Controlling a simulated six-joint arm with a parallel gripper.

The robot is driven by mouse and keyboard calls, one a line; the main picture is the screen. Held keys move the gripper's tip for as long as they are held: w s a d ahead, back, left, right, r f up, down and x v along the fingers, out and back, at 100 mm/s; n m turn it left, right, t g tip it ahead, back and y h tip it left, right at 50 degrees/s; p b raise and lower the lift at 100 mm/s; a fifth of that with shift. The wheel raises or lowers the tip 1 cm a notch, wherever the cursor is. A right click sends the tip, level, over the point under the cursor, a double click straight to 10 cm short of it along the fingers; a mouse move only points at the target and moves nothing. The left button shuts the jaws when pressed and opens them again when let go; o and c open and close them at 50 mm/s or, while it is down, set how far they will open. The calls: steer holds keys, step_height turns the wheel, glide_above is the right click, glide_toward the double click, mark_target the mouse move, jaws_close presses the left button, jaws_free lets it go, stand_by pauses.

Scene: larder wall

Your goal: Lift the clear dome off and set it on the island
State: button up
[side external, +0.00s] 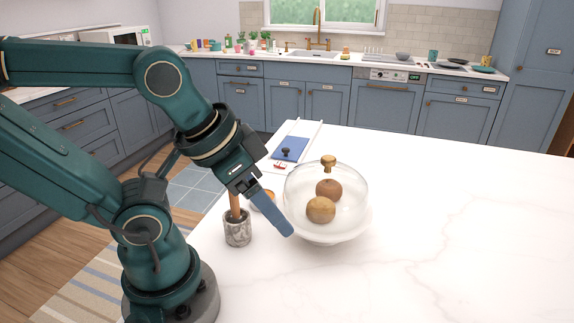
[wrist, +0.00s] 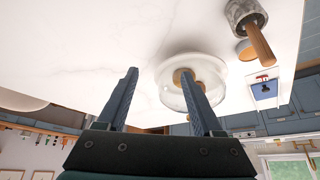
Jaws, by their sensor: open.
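The clear dome (side external: 352,187) with a wooden knob (side external: 328,161) stands on a white stand (side external: 345,234) on the island (side external: 470,230). Two round brown items (side external: 320,210) sit under it. In the wrist view the dome (wrist: 171,97) is partly hidden behind one finger. My gripper (side external: 290,233) is at the dome's lower left in the side view, fingers pointing down and right; only one finger shows clearly there. In the wrist view the open jaws (wrist: 160,72) are empty, and the knob is not between them.
A marbled pot (side external: 238,228) with a wooden handle stands left of the dome. A small orange-brown dish (side external: 264,200) is between them. A white board with a blue panel (side external: 290,149) lies behind. The island's right side is clear.

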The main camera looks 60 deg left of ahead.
step_height(320, 180, up, 6)
steer(key=g, duration=0.4)
glide_above(328, 158)
steer(key=shift+s+d+m, duration=0.15)
steer(key=shift+s+m, duration=0.15)
steer(key=shift+s, duration=0.05)
steer(key=shift+a+f, duration=0.25)
steer(key=shift+f, duration=0.45)
steer(key=shift+w+f, duration=0.2)
steer(key=shift+f, duration=0.95)
steer(key=shift+w+f, duration=0.15)
steer(key=shift+f, duration=0.95)
